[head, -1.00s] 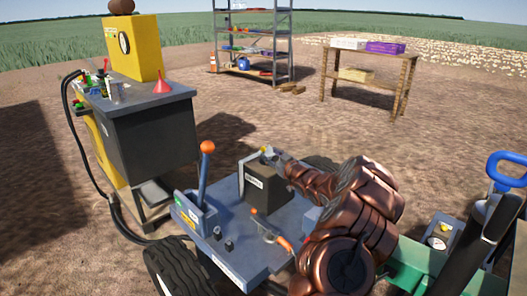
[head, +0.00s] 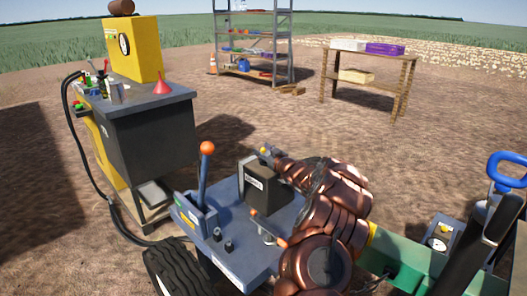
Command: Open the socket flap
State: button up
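I cannot make out a socket flap for certain in the head view. A dark box (head: 262,190) with a small white label stands on the blue-grey machine deck (head: 235,262). A thin pale metal strip (head: 241,178) runs down its left edge. My copper-coloured arm reaches in from the right. My gripper (head: 267,153) is at the top of the dark box, beside a small yellow part. It is small and partly hidden, so I cannot tell whether it is open or touching anything.
A lever with an orange knob (head: 207,148) rises left of the box. A low orange handle (head: 268,228) lies in front of it. A yellow and black cabinet (head: 150,140) with a cable stands left. A shelf rack (head: 253,48) and wooden table (head: 362,60) stand behind on open soil.

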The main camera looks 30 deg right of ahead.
grip_shut()
dwell(0.3)
